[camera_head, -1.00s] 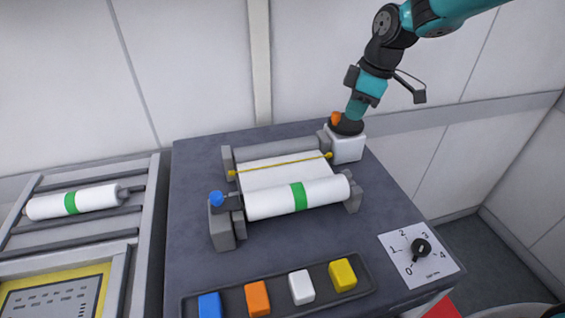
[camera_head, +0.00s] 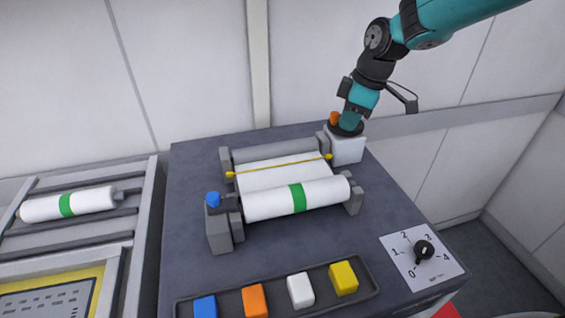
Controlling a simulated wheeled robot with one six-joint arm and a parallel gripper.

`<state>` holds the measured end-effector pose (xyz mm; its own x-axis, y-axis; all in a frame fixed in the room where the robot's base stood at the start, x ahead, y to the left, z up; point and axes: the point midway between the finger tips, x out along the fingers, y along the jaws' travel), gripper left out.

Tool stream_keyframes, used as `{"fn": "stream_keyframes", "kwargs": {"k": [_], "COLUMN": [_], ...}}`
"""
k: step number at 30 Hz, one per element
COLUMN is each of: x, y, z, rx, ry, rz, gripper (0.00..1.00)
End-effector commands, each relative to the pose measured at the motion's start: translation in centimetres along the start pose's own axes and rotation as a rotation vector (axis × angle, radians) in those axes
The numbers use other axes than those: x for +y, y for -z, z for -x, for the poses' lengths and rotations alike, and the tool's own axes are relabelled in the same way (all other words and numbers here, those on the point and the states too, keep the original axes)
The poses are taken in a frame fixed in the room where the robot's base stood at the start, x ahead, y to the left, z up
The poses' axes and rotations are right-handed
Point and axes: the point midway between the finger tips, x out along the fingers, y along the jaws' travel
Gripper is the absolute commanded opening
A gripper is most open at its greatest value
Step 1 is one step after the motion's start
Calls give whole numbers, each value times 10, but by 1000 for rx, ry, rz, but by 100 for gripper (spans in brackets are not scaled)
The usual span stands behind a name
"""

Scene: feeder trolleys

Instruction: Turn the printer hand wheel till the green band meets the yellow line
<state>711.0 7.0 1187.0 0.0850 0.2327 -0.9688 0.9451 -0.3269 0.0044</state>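The printer (camera_head: 225,232) stands on the dark table. Its white front roll (camera_head: 265,203) carries a green band (camera_head: 298,197) facing front. The yellow line (camera_head: 280,165) crosses behind and above the roll, apart from the band. At the printer's back right, a dark hand wheel (camera_head: 352,130) with an orange knob (camera_head: 334,118) sits on a white block (camera_head: 347,149). My gripper (camera_head: 347,122) is down at the wheel, right of the orange knob. Its fingers are hidden, so I cannot tell whether it is open or touching the wheel.
A tray (camera_head: 366,291) with blue, orange, white and yellow blocks lies at the table's front. A dial plate (camera_head: 409,261) with a black knob is at the right. Another green-banded roll (camera_head: 95,199) lies on a rack at left. The wall is close behind the wheel.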

Motion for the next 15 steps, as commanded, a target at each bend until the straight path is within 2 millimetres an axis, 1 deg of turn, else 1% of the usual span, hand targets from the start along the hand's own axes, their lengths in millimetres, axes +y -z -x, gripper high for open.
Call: {"fn": "stream_keyframes", "kwargs": {"k": [1, 8, 15], "x": [-4, -5, -2], "y": [2, 4, 16], "z": [-7, -8, -11], "rx": [1, 2, 5], "ry": [12, 15, 13], "rz": [9, 14, 18], "gripper": [0, 0, 0]}}
